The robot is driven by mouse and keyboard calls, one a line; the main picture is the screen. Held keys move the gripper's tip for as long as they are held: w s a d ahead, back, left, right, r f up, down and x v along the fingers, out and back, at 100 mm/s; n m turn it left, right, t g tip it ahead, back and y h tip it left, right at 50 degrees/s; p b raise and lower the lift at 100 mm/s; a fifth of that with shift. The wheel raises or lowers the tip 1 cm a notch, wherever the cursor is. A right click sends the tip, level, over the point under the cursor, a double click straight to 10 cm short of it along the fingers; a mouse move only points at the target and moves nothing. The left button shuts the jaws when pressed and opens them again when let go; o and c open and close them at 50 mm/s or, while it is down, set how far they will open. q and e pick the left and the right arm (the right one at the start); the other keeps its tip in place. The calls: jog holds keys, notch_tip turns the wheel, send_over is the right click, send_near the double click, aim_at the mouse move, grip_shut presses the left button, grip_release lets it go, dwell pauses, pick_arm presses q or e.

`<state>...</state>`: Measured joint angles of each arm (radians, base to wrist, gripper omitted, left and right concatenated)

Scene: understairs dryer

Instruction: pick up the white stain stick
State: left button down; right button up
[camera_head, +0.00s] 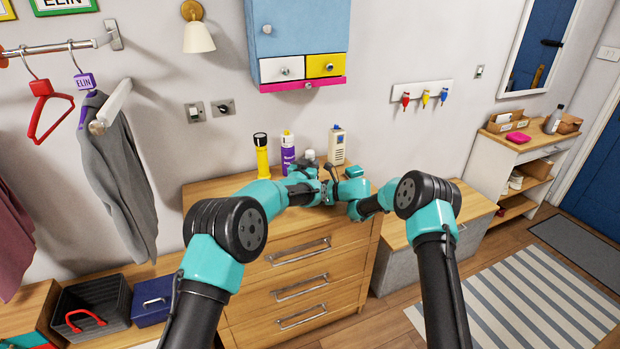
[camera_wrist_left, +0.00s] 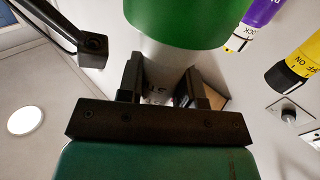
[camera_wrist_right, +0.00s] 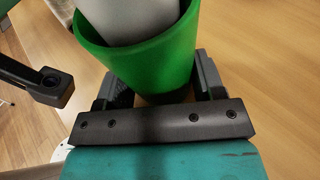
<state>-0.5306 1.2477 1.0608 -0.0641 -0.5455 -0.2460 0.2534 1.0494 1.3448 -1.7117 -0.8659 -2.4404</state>
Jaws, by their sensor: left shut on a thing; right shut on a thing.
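The white stain stick (camera_wrist_left: 155,97) is between my left gripper's fingers (camera_wrist_left: 160,85), with part of its dark lettering showing. A green cup-shaped piece (camera_wrist_left: 185,22) sits around the stick's end in the left wrist view. In the right wrist view the grey-white stick (camera_wrist_right: 130,18) stands inside the open rim of that green piece (camera_wrist_right: 145,60). My right gripper (camera_wrist_right: 155,90) is shut on the green piece. In the head view my left gripper (camera_head: 325,190) and right gripper (camera_head: 350,185) meet above the dresser; the arms mostly hide the stick there.
The wooden dresser top (camera_head: 215,190) lies below my grippers. A yellow and black flashlight (camera_head: 262,158), a purple bottle (camera_head: 288,155) and a beige device (camera_head: 337,147) stand at its back. A blue wall cabinet (camera_head: 300,30) hangs above. The dresser's left front is bare.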

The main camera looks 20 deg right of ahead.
pick_arm(q)
jog(key=shift+r, duration=0.1)
notch_tip(320, 180, up, 18)
dwell(0.5)
dwell(0.4)
pick_arm(e)
jog(key=o, duration=0.8)
jog(key=shift+s+d, duration=0.1)
jog(key=shift+d, duration=0.05)
jog(key=v, duration=1.1)
jog(key=shift+s+d+r, duration=0.2)
jog(key=shift+r, duration=0.05)
jog(key=v, duration=0.9)
